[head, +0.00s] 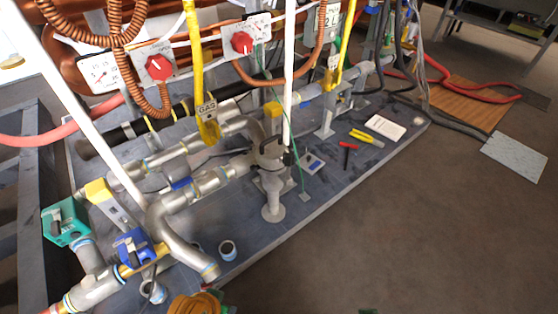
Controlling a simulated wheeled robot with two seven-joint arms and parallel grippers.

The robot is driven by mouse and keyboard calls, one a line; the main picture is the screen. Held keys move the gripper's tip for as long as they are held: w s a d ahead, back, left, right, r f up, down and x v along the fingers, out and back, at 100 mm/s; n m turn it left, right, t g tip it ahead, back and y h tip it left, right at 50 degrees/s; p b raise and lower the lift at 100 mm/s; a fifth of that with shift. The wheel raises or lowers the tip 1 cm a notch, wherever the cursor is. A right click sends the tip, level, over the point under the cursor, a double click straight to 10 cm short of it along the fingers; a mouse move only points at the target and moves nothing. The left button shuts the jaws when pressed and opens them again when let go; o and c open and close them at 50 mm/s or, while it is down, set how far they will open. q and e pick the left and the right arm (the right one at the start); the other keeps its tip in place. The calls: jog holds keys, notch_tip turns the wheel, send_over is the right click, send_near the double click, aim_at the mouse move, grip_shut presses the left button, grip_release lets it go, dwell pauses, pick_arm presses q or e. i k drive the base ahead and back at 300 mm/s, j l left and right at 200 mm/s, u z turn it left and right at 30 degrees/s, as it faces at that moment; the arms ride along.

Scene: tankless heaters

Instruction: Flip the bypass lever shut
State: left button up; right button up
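No part is clearly marked as the bypass lever, so I cannot tell which one it is. Grey metal pipework (195,190) runs across a dark base plate (330,172). Its fittings include a teal block (64,226), a blue block (133,246) and a yellow-ended part (98,190) at the left. A yellow piece (272,108) sits on the pipework near the middle, above a dark joint (271,152). A long white bar (80,106) slants down to the left pipes, and another white bar (290,70) stands nearly upright at the middle joint. Neither gripper is in view.
Red dials (158,67) on white plates, copper coils (118,30) and yellow straps hang above the pipes. Yellow-handled pliers (367,138), a red tool (348,150) and a white booklet (385,127) lie on the plate.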

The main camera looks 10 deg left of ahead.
aim_at(306, 103)
jog(key=i+l+u, duration=0.1)
jog(key=i+l, duration=0.4)
jog(key=i+l+u, duration=0.15)
jog(key=i+l, duration=0.35)
jog(key=l, duration=0.25)
